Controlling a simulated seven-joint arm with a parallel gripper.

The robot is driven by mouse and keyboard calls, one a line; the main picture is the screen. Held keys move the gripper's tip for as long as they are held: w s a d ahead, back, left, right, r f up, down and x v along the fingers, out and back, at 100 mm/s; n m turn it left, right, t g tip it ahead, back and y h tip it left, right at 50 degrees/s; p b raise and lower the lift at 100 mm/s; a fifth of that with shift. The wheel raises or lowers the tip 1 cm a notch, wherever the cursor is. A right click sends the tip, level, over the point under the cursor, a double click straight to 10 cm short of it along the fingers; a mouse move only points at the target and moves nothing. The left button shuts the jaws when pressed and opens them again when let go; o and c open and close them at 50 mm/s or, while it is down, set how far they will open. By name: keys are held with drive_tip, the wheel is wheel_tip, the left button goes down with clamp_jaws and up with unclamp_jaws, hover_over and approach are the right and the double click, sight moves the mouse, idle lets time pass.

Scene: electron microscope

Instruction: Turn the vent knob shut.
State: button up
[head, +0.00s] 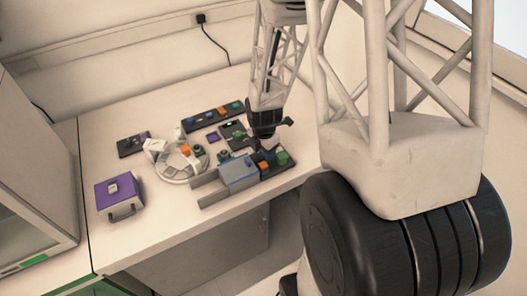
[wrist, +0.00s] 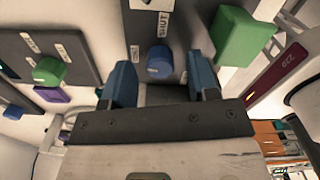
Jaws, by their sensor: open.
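My gripper (head: 268,140) hangs over the front right of the bench, above a dark panel with coloured knobs. In the wrist view my gripper (wrist: 162,72) is open, with one blue finger on each side of a small blue knob (wrist: 159,60). The knob stands on a dark panel (wrist: 142,25) with white labels, one reading SHUT. The fingers appear apart from the knob. I cannot read which knob is labelled vent. A green knob (wrist: 238,36) lies right of the right finger; it shows in the head view (head: 281,157).
A second panel (wrist: 28,45) with a green knob (wrist: 48,70) is at left. On the bench are an orange knob (head: 262,167), a blue-topped box (head: 238,174), a round white stage (head: 178,171), a purple drawer box (head: 117,199) and a rear panel (head: 212,117).

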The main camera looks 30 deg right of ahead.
drive_tip(key=shift+f, duration=0.25)
drive_tip(key=c, duration=0.9)
